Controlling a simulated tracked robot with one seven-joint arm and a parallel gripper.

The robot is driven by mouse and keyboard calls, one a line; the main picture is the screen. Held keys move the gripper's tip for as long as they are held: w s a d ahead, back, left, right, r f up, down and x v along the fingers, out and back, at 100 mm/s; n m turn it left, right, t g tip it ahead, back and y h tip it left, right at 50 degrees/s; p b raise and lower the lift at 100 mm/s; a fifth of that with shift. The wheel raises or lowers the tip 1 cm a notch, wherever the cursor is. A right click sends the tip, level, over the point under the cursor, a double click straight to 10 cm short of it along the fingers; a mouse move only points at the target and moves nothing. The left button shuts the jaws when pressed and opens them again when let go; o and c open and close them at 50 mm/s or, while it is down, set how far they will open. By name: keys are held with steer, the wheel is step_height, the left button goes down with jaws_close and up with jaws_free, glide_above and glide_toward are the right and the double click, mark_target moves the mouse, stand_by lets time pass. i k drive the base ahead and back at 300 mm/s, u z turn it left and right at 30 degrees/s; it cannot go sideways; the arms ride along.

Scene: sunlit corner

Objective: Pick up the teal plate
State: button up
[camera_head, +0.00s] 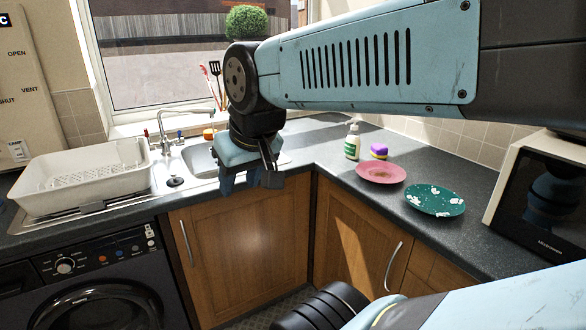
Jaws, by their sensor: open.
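The teal plate (435,200) lies flat on the dark countertop at the right, with pale patches on its surface. My gripper (250,184) hangs from the end of my arm, pointing down in front of the sink edge, well to the left of the plate. It is open, and I see nothing between its fingers. The plate is fully in view, and my arm passes above and behind it in the picture without covering it.
A pink plate (381,172) sits just left of the teal plate. A microwave (540,195) stands close on the right. A white dish rack (85,178) is far left, beside the sink (203,160).

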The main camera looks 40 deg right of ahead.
mark_target(432, 199)
steer(key=u, duration=0.5)
steer(key=i, duration=0.15)
steer(key=z, duration=2.5)
steer(key=k, duration=0.9)
steer(key=z, duration=0.25)
steer(key=i, duration=0.9)
steer(key=u, duration=0.15)
